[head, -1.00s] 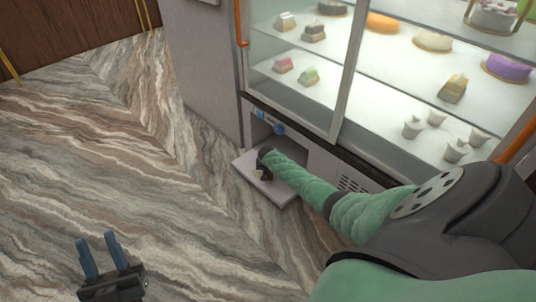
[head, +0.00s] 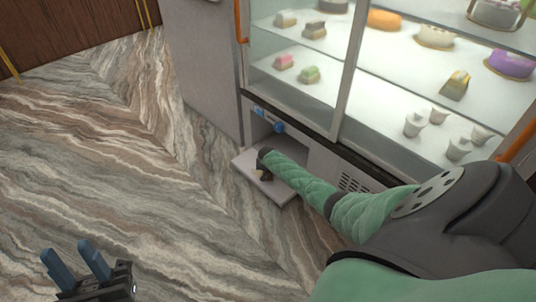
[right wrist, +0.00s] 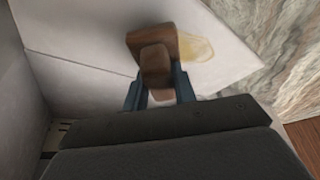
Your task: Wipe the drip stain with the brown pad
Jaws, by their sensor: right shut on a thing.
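The brown pad (right wrist: 150,42) shows in the right wrist view, with a block-like grip on its back. My right gripper (right wrist: 160,88) is shut on that grip. The pad is over the pale shelf and looks close to its surface; I cannot tell if it touches. The yellowish drip stain (right wrist: 197,48) lies on the shelf just right of the pad, partly covered by it. In the head view my right arm reaches to the shelf, and its gripper is mostly hidden. My left gripper (head: 75,262) is open and empty over the floor at the lower left.
The pale shelf (head: 245,163) juts from a recess at the base of the glass display case (head: 345,100). Sweets and cups stand behind glass. Marble floor (head: 110,180) on the left is clear.

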